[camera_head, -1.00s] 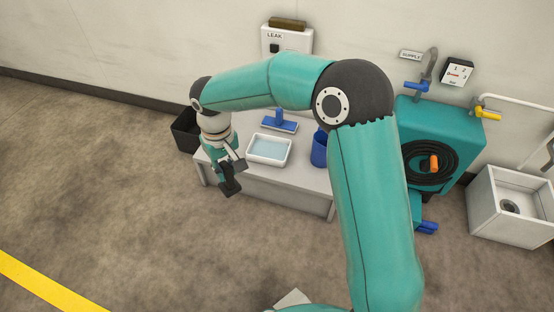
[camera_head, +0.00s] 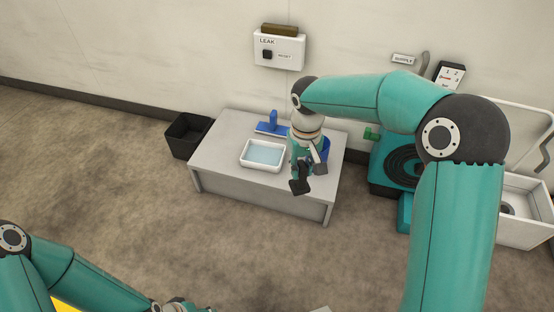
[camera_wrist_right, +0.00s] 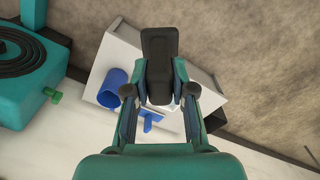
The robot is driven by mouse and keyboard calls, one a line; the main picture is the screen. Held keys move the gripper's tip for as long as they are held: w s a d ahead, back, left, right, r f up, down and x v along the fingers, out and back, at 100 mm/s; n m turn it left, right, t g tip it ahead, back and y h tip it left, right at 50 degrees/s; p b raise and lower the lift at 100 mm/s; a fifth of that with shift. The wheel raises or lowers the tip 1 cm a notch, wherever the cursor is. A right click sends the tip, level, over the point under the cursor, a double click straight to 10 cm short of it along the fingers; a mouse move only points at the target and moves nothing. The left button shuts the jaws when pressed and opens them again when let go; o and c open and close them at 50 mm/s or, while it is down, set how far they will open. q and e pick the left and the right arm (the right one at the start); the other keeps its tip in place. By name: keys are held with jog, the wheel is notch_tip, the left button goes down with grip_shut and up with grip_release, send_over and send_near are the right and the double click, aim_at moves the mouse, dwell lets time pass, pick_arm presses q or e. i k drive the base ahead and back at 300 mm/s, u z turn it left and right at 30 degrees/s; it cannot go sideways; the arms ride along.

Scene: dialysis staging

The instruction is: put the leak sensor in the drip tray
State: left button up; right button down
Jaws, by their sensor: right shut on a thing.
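A dark, blocky piece (camera_wrist_right: 159,62), which I take to be the leak sensor, sits between the fingers of my right gripper (camera_head: 302,172). The fingers are shut on it. In the head view the dark piece (camera_head: 300,187) hangs at the lower end of the gripper, to the right of the tray and apart from it. The drip tray (camera_head: 247,164) looks white and shallow, with pale blue liquid inside, and stands on the grey bench. In the right wrist view the gripper hides most of it. My left arm shows at the bottom left; its fingers cannot be made out.
A blue cup (camera_wrist_right: 112,90) stands on the bench (camera_head: 215,165), partly behind my right gripper in the head view. A blue stand (camera_head: 272,125) is behind the tray. A black bin (camera_head: 187,135) is left of the bench. A LEAK box (camera_head: 279,50) hangs on the wall.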

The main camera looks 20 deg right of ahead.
aim_at(264, 158)
jog(key=z, duration=0.1)
jog(key=i, duration=1)
jog(key=u, duration=0.05)
